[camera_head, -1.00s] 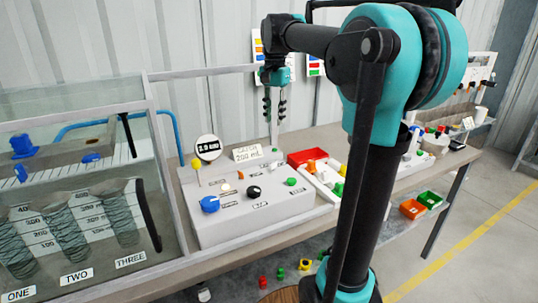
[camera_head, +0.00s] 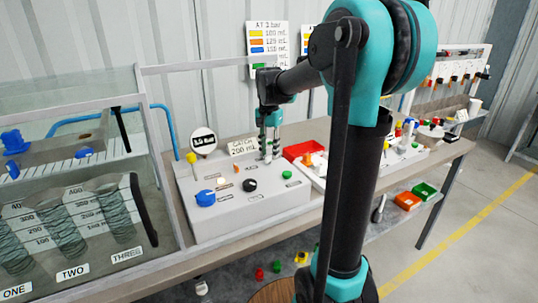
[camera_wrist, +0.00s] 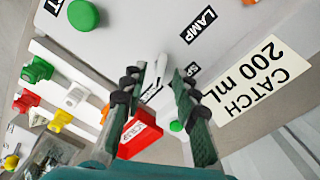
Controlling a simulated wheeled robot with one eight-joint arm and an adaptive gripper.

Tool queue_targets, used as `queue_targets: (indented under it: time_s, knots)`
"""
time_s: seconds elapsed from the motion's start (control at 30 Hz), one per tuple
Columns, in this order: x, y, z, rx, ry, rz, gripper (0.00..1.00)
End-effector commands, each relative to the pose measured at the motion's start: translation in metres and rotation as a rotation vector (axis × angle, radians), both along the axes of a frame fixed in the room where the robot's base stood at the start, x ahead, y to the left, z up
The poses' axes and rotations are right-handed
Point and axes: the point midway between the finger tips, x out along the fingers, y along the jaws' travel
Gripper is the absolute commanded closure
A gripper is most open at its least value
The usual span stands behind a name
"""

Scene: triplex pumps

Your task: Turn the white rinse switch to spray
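The white rinse switch (camera_wrist: 153,92) shows in the wrist view as a small pale lever on the grey control panel (camera_wrist: 135,32). It lies between my gripper's fingers, with gaps on both sides. A label beginning "SP" (camera_wrist: 191,72) is beside it, partly hidden by a finger. My gripper (camera_wrist: 160,72) is open and points down at the panel. In the head view my gripper (camera_head: 268,157) is low over the back right of the panel (camera_head: 235,222), and the switch cannot be made out there. Whether the fingertips touch the panel cannot be told.
A blue knob (camera_head: 205,198), black knob (camera_head: 250,185) and yellow-topped stick (camera_head: 192,159) stand on the panel. The "CATCH 200 mL" card (camera_head: 244,146) is behind it, close to my gripper.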

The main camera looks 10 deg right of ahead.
Motion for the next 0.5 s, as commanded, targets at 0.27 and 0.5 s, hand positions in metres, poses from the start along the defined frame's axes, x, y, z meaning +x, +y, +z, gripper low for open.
queue_targets:
  time_s: [0.27, 0.5]
  knots:
    - [0.0, 0.0, -0.017, 0.0, 0.0, 0.0, 0.71]
    - [0.0, 0.0, -0.017, 0.0, 0.0, 0.0, 0.72]
